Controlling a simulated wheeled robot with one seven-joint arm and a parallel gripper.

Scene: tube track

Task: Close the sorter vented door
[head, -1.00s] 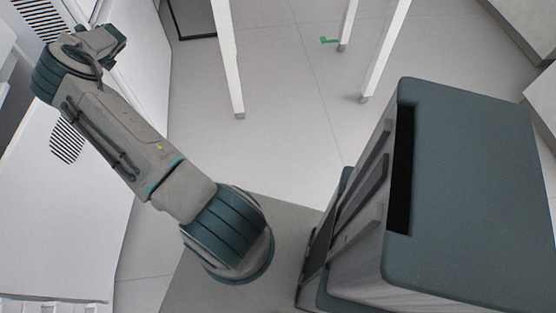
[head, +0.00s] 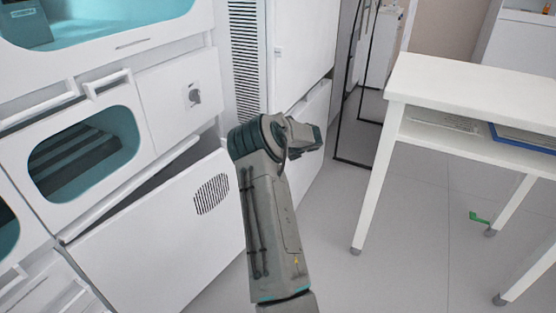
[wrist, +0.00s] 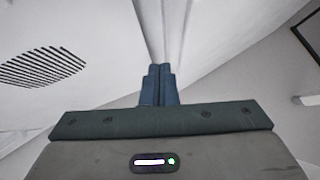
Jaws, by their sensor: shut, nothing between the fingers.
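The sorter's vented door (head: 150,235) is a white panel with a round slotted vent (head: 211,194). In the head view it stands ajar. A dark gap along its top widens toward the right, where the panel stands out from the sorter (head: 182,82). My gripper (wrist: 159,72) shows in the wrist view with its blue fingers together and empty. In that view the vent (wrist: 42,67) is to the left, and a pale upright edge lies just beyond the fingertips. I cannot tell whether they touch it. In the head view my arm covers the area beside the door's right edge, and the fingertips are not clear.
A white table (head: 470,90) with a blue tray on its lower shelf stands at the right. A small green object (head: 479,218) lies near its legs. A tall white cabinet (head: 303,45) stands behind my arm. The floor between the arm and table is clear.

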